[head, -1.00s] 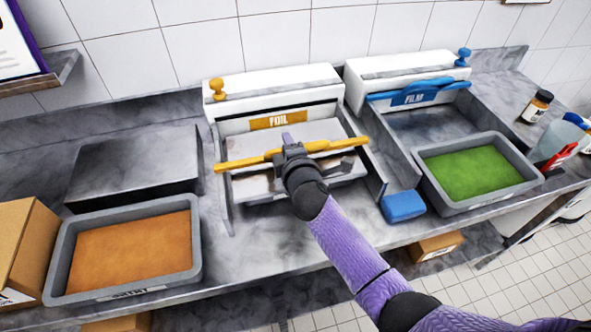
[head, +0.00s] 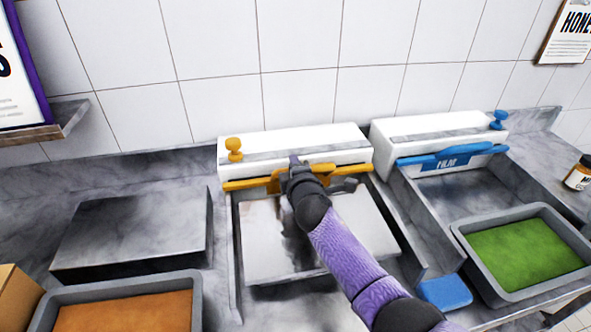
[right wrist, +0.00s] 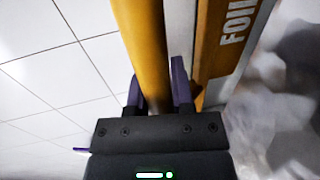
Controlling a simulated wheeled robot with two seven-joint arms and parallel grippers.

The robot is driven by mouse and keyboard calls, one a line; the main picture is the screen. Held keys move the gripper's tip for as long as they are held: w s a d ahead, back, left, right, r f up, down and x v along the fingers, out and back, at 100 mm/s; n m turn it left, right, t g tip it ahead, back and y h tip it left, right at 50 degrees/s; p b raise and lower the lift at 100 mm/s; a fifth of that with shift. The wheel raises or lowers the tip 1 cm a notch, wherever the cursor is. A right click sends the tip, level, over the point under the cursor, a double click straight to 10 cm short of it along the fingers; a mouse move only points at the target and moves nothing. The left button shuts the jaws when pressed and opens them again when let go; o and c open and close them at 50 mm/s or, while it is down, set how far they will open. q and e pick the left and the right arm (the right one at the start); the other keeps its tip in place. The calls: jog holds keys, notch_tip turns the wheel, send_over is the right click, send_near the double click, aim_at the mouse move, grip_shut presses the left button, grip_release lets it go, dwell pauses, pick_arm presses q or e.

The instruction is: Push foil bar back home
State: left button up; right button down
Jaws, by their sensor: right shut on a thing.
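The yellow foil bar (head: 339,169) lies along the front of the white foil dispenser (head: 343,144), at the back of its tray. My right gripper (head: 294,168) is on the bar near its middle. In the right wrist view the bar (right wrist: 142,45) passes between the two purple fingers of my right gripper (right wrist: 158,90), which is shut on it. The FOIL label (right wrist: 237,25) shows beside the bar there; in the head view the arm and bar hide most of it. My left gripper is not in view.
A blue film bar (head: 455,157) crosses the film dispenser (head: 440,132) to the right. A green-filled tray (head: 488,275) and a blue block (head: 445,291) stand at the front right. A grey slab (head: 133,228) sits left.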

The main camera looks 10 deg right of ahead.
jog(key=c, duration=0.9)
grip_release()
jog(key=shift+r, duration=0.15)
jog(key=shift+c, duration=0.2)
jog(key=o, duration=0.5)
jog(key=shift+w, duration=0.3)
jog(key=shift+c, duration=0.2)
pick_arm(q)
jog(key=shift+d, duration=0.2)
pick_arm(e)
jog(key=shift+s, duration=0.1)
pick_arm(q)
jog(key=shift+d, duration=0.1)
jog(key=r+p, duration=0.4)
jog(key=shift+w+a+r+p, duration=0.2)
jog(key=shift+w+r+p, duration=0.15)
jog(key=shift+p, duration=0.05)
pick_arm(e)
jog(key=v, duration=1)
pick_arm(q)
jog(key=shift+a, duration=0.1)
